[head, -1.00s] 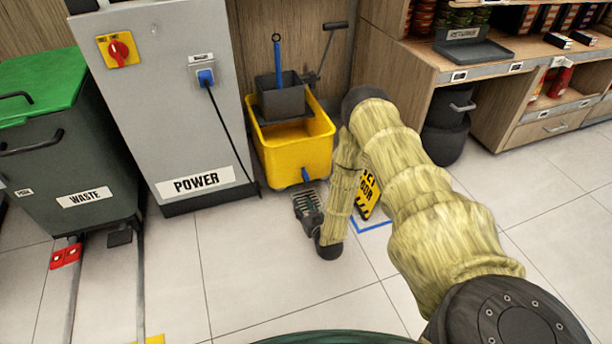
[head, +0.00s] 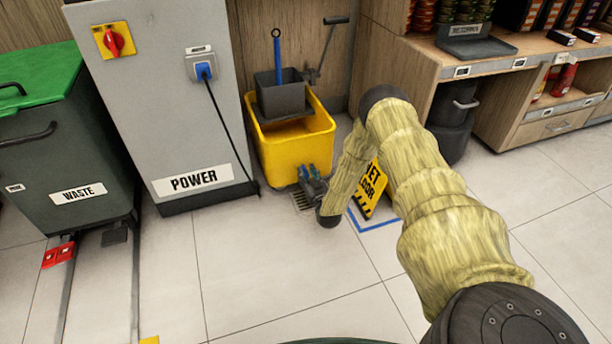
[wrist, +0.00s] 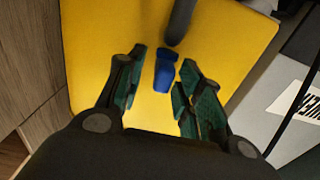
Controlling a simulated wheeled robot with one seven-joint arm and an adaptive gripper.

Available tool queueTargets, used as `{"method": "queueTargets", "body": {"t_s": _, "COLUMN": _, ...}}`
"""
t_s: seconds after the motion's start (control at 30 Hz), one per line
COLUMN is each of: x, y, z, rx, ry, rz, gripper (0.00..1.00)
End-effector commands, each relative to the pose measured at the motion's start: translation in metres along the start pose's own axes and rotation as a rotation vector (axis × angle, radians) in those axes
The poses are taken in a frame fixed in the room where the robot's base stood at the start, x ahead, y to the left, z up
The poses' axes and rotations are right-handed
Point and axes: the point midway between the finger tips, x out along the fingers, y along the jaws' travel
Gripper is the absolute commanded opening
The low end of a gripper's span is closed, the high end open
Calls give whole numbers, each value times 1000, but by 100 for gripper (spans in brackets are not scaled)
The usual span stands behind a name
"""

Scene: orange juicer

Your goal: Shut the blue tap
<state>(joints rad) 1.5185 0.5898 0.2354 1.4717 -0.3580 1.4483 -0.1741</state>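The blue tap (wrist: 165,72) sits low on the front of the yellow mop bucket (head: 293,147). In the wrist view the tap lies between the two green-padded fingers of my gripper (wrist: 160,90), with yellow bucket showing on both sides of it. The fingers are open and apart from the tap as far as I can see. In the head view my gripper (head: 312,176) is at the foot of the bucket's front, pointing towards it. The tap is hard to tell from the fingers there.
A floor drain grate (head: 302,201) lies below the bucket. A wet floor sign (head: 371,190) stands right of my forearm. The grey power cabinet (head: 165,100) with its hanging cable is on the left, beside the waste bin (head: 60,150).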

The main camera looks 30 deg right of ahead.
Motion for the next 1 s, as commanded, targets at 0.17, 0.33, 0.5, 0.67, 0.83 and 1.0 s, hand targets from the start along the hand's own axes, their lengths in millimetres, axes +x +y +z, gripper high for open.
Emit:
{"method": "queueTargets", "body": {"t_s": 0.17, "x": 12, "y": 0, "z": 1, "rx": 0, "ry": 0, "rz": 0, "gripper": 36}}
{"method": "queueTargets", "body": {"t_s": 0.33, "x": 14, "y": 0, "z": 0, "rx": 0, "ry": -1, "rz": 0, "gripper": 36}}
{"method": "queueTargets", "body": {"t_s": 0.5, "x": 14, "y": 0, "z": 0, "rx": 0, "ry": -1, "rz": 0, "gripper": 34}}
{"method": "queueTargets", "body": {"t_s": 0.67, "x": 13, "y": 0, "z": 0, "rx": 0, "ry": -1, "rz": 0, "gripper": 5}}
{"method": "queueTargets", "body": {"t_s": 0.83, "x": 13, "y": 0, "z": 0, "rx": 0, "ry": -1, "rz": 0, "gripper": 0}}
{"method": "queueTargets", "body": {"t_s": 1.0, "x": 13, "y": -1, "z": 0, "rx": 0, "ry": -1, "rz": 11, "gripper": 0}}
